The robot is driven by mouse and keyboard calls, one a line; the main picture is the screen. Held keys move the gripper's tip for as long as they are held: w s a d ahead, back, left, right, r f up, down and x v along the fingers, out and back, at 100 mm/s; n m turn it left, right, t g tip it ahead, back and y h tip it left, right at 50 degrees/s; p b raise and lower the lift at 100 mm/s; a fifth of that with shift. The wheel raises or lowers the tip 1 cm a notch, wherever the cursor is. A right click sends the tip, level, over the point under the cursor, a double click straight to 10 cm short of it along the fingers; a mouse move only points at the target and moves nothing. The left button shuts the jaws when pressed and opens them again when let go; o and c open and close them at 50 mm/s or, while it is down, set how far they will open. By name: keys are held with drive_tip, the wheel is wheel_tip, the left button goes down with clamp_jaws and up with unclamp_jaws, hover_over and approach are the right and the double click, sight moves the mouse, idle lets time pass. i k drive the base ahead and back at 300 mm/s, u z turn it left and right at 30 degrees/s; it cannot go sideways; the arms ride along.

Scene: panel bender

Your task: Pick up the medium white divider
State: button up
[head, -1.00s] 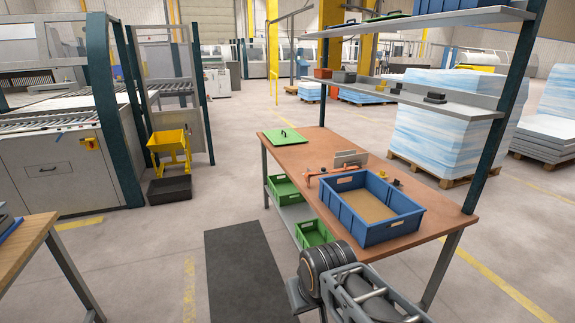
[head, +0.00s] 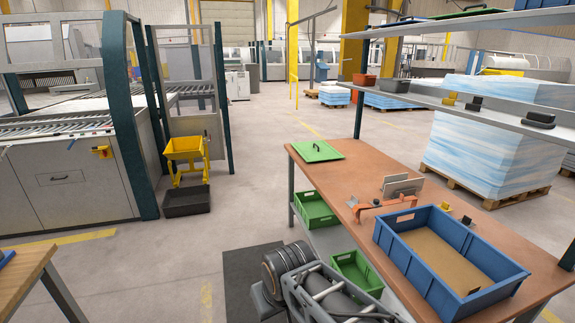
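Pale upright plates (head: 403,188) stand close together on the brown workbench (head: 345,172), behind an orange tool or bracket (head: 384,207). They look like white-grey dividers, at least two overlapping, and I cannot tell which is the medium one. A blue crate (head: 487,245) with a brown bottom stands just right of and nearer than them. Part of my arm shows at the bottom middle, left of the bench and well apart from the plates. My gripper is not in view.
A green lid (head: 318,151) lies on the bench's far left corner. Green bins (head: 315,209) sit on the lower shelf. A grey shelf (head: 470,112) with small dark items overhangs the bench. A yellow stand (head: 186,158) and dark tray (head: 187,200) are left; floor between is clear.

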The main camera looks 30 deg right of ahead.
sight(390, 189)
drive_tip(key=z, duration=0.1)
drive_tip(key=i, duration=1.85)
drive_tip(key=z, duration=1.15)
drive_tip(key=i, duration=0.95)
drive_tip(key=z, duration=1.45)
drive_tip(key=i, duration=0.45)
drive_tip(key=z, duration=0.3)
